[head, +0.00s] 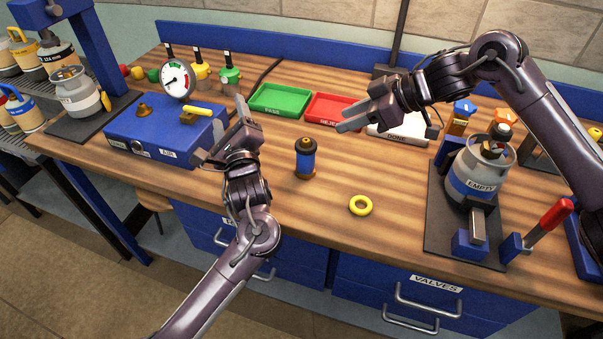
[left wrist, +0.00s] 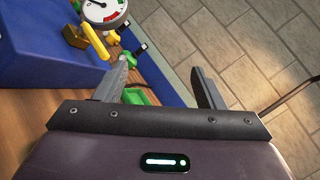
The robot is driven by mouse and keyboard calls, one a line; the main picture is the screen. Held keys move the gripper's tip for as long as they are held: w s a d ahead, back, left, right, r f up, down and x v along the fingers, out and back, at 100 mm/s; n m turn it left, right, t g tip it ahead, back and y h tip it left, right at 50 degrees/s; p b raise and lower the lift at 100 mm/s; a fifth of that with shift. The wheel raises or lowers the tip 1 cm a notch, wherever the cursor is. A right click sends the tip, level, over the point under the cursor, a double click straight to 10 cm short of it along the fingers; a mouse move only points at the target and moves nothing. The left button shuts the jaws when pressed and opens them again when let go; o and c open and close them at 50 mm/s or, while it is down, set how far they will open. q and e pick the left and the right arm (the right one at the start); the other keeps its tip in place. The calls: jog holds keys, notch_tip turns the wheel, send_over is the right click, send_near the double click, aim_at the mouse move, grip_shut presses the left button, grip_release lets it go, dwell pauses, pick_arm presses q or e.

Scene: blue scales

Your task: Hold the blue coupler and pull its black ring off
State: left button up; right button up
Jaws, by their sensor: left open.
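The blue coupler (head: 306,163) stands upright on the wooden bench, near the middle of the head view. It has a dark band around its upper part, which looks like the black ring, and a brass-coloured bit on top. My left gripper (head: 219,129) is open and empty, up and to the left of the coupler, in front of the blue box. Its two spread fingers also show in the left wrist view (left wrist: 164,88) with nothing between them. My right gripper (head: 345,124) is above and to the right of the coupler, apart from it; its finger gap is not clear.
A yellow ring (head: 360,205) lies right of the coupler. Green (head: 281,99) and red (head: 327,107) trays are behind. The blue box (head: 150,135) with a gauge stands left. A grey cylinder (head: 478,172) in a stand is right. Bench around the coupler is clear.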

aim_at(305, 163)
pick_arm(q)
jog(key=s+d+r+m+h, duration=0.25)
jog(key=d+m, duration=0.35)
jog(key=d, duration=0.4)
jog(key=s+d+f+m+h, duration=0.1)
jog(key=d+f+m, duration=0.1)
jog(key=f, duration=0.2)
jog(key=s+d+f+m+h, duration=0.1)
jog(key=d+f+m, duration=0.1)
jog(key=f, duration=0.2)
jog(key=s+d+f+m+g+h, duration=0.1)
jog(key=f+m+h, duration=0.1)
jog(key=f, duration=0.3)
jog(key=shift+d+m, duration=0.4)
jog(key=shift+m, duration=0.2)
jog(key=shift+w+f, duration=0.1)
jog(key=shift+f, duration=0.2)
jog(key=w, duration=0.7)
jog(key=shift+w+d, duration=0.1)
jog(key=shift+w, duration=0.1)
